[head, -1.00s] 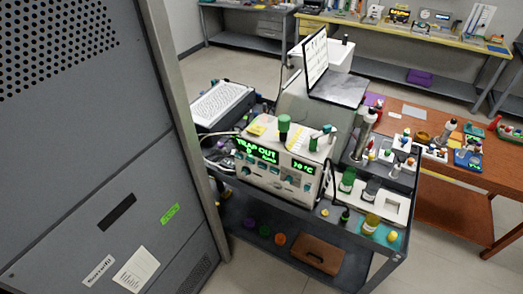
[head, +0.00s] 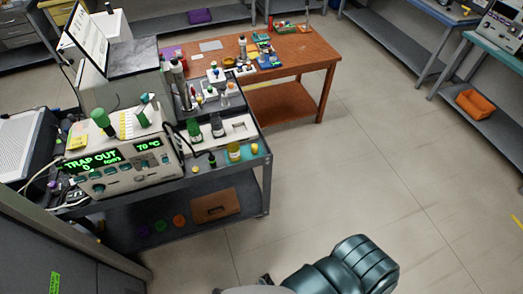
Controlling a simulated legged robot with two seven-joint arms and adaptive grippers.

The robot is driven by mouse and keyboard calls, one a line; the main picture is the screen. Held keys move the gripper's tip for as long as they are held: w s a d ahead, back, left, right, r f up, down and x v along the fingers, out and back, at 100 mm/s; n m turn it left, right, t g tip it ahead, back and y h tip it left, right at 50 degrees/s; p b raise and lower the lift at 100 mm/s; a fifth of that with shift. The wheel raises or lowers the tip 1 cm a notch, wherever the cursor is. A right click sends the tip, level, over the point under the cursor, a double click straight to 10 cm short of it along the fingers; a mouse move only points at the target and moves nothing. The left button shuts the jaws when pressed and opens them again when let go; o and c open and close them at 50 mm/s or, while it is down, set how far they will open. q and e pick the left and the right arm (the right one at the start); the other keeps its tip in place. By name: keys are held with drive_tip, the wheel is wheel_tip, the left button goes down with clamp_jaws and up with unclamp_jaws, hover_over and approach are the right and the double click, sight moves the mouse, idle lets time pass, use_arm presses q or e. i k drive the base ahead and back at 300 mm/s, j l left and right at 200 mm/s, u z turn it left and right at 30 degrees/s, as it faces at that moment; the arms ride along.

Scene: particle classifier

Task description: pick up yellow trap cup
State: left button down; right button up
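A small yellow cup-like piece (head: 254,148) sits on the teal mat at the right front corner of the cart's top; it looks like the yellow trap cup, though it is too small to be sure. Neither gripper shows in the head view, and nothing touches these things.
The instrument reading "TRAP OUT" (head: 118,178) stands on the cart's left. Purple, green and orange pieces (head: 178,221) and a brown case (head: 215,205) lie on the lower shelf. Floor right of the cart is clear.

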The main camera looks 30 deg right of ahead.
sight(233, 149)
drive_tip(key=z, duration=0.75)
